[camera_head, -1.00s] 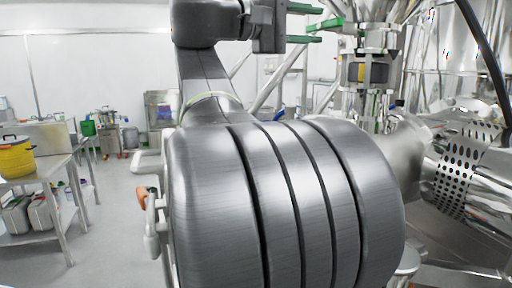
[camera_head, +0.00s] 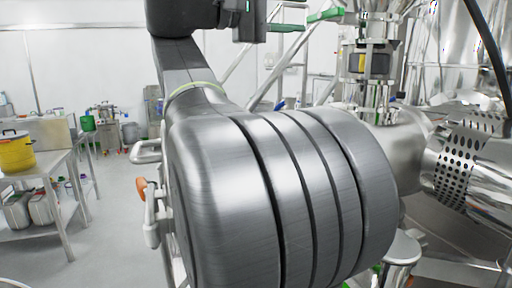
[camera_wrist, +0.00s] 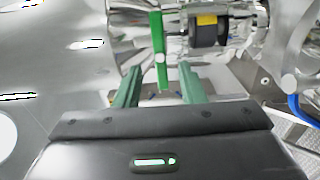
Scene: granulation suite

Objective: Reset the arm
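My arm (camera_head: 275,205) fills the middle of the head view, with its big grey link close to the camera. My gripper (camera_head: 306,16) is at the top of that view, its two green fingers pointing right and apart. In the wrist view my gripper (camera_wrist: 158,78) is open, with nothing between its fingers. A green lever (camera_head: 325,15) on the steel machine lies just beyond the fingertips in the head view. It also shows in the wrist view as an upright green bar (camera_wrist: 157,35) lined up with the gap. I cannot tell the exact distance.
Steel machinery (camera_head: 455,75) with a perforated cylinder (camera_head: 455,160) stands close on the right. A valve with a black and yellow band (camera_head: 368,62) is beside the lever. A table (camera_head: 30,168) with a yellow pot (camera_head: 15,152) is at left. Open floor (camera_head: 110,215) lies between.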

